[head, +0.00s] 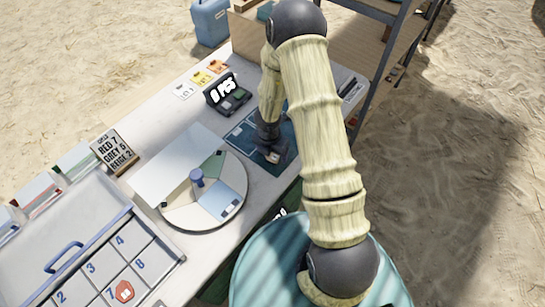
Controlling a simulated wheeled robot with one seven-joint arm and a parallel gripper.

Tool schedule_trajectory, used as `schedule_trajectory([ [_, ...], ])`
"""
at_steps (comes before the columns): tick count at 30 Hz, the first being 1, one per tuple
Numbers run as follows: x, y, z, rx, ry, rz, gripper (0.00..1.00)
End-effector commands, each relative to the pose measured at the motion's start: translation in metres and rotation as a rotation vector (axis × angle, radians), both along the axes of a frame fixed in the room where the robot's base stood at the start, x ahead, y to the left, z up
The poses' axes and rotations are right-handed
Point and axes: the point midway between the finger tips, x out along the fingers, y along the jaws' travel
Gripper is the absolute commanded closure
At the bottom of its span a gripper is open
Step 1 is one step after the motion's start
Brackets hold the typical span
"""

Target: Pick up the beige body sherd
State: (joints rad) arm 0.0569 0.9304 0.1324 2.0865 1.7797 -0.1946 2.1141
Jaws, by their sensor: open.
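My gripper (272,152) points down over the dark teal mat (243,137) on the table, low and close to its surface. It is open. A small pale beige piece (274,157) shows at the fingertips, seemingly the beige body sherd. I cannot tell whether it lies between the fingers or just beside them. My own arm hides the right part of the mat.
A round turntable (177,215) with coloured sectors and a central post stands left of the mat. A numbered tray (150,256) holds a red piece (122,291). A sign (114,151) stands nearby.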

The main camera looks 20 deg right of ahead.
Motion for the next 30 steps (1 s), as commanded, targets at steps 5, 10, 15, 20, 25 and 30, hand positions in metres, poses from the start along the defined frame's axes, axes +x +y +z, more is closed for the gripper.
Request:
schedule_trajectory([
  [5, 0.0004, 0.0002, -0.0016, 0.001, -0.001, 0.0, 0.23],
  [10, 0.0003, 0.0001, -0.0015, 0.001, -0.001, 0.0, 0.23],
  [15, 0.0003, 0.0, -0.0014, 0.001, -0.001, 0.0, 0.23],
  [20, 0.0002, 0.0001, -0.0014, 0.001, -0.001, 0.0, 0.46],
  [25, 0.0003, 0.0, -0.0014, 0.001, -0.001, 0.0, 0.7],
  [30, 0.0003, 0.0001, -0.0013, 0.001, -0.001, 0.0, 0.7],
])
